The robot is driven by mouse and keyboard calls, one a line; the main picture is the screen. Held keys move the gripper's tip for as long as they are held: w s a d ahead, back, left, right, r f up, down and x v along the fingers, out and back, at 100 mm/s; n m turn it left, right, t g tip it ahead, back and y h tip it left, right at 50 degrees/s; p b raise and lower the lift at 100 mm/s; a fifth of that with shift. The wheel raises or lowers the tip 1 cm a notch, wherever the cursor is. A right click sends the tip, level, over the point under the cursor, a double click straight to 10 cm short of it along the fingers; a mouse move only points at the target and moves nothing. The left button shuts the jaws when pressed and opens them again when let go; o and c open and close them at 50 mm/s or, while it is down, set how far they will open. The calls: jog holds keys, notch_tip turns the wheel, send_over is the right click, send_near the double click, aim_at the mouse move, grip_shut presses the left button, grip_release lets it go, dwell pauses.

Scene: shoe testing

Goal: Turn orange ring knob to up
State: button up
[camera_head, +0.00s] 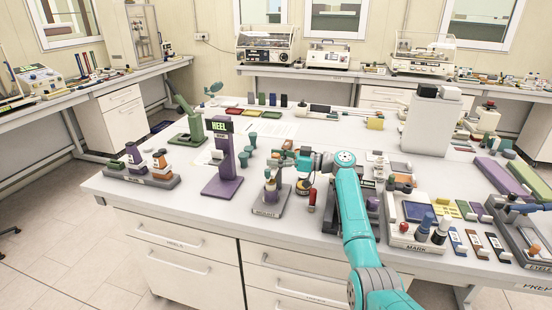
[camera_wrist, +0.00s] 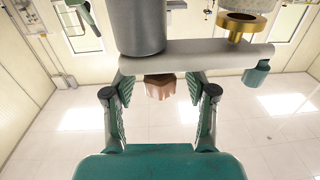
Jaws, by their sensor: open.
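My gripper (camera_head: 287,158) reaches over the front middle of the bench, just above a small grey-based test stand (camera_head: 270,198). In the wrist view my gripper (camera_wrist: 160,110) is open, with one finger on each side of a faceted brownish-orange knob (camera_wrist: 160,87). The knob sits under a pale horizontal bar (camera_wrist: 205,58), with a gap to both fingers. A gold ring-shaped part (camera_wrist: 242,24) shows at the upper right of the wrist view. I cannot tell which of these is the orange ring knob. In the head view the knob is too small to make out.
A purple stand with a HEEL sign (camera_head: 222,160) is left of the test stand. A red-capped item (camera_head: 312,197) is close on the right.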

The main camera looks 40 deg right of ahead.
aim_at(276, 155)
jog(key=shift+r, duration=0.1)
notch_tip(276, 155, up, 10)
jog(key=shift+f, duration=0.1)
dwell(0.3)
